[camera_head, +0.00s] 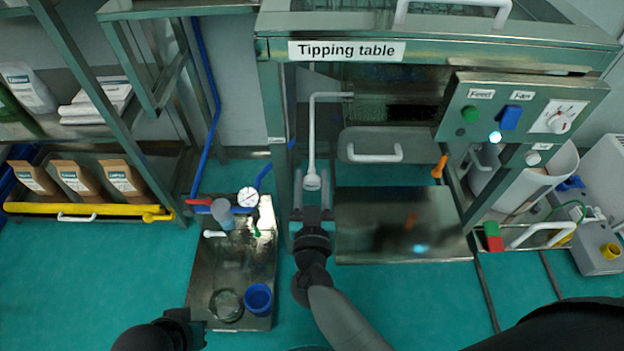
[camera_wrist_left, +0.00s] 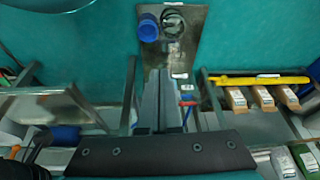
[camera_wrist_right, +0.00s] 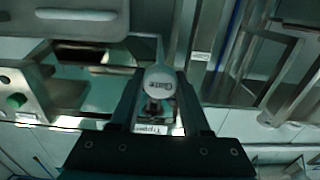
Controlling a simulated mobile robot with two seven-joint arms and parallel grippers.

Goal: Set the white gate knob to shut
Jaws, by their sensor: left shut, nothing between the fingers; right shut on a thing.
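A white rod (camera_head: 311,135) bends down from the front of the tipping table and ends in a round white knob (camera_head: 312,183). In the right wrist view the knob (camera_wrist_right: 160,82) shows a small dark label, too blurred to read surely. My right gripper (camera_head: 312,204) is at this knob, shut on it, with its fingers on either side. My left gripper (camera_wrist_left: 163,75) is shut and empty, in the left wrist view pointing toward a steel plate; in the head view my left arm is at the bottom left, its fingertips unclear.
A steel plate (camera_head: 225,268) holds a blue cup (camera_head: 258,299), a glass dish (camera_head: 226,305) and a gauge (camera_head: 248,197). A control panel (camera_head: 520,108) with a green button, blue switch and dial is at right. Paper bags (camera_head: 78,178) stand on the left shelf.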

